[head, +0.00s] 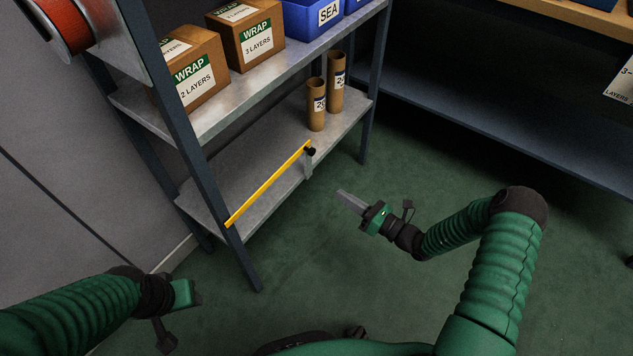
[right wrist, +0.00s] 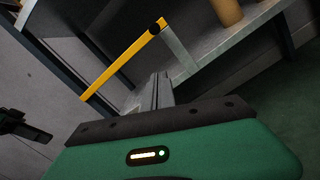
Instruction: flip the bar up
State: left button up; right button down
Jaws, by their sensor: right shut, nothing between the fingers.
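A yellow bar (head: 268,185) runs across the front of the lower shelf. Its right end meets a dark pivot (head: 310,151) on a small grey bracket (head: 308,167), and its left end is lower, at the shelf post. The bar also shows in the right wrist view (right wrist: 122,60), beyond my fingers. My right gripper (head: 341,194) is shut and empty, right of the bracket and apart from the bar; its fingers (right wrist: 161,88) show in the right wrist view. My left gripper (head: 192,292) is at the lower left, away from the bar; its fingers cannot be made out.
Two cardboard tubes (head: 317,104) stand on the lower shelf (head: 245,165) behind the bar. Wrap boxes (head: 245,38) and a blue bin (head: 310,18) are on the upper shelf. A dark shelf post (head: 195,160) stands by the bar's left end. Green floor (head: 290,265) in front is clear.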

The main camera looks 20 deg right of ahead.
jog(key=w+a+r+b, duration=0.4)
jog(key=w+b, duration=0.3)
jog(key=w, duration=0.3)
jog(key=shift+a, duration=0.4)
jog(key=shift+r, duration=0.2)
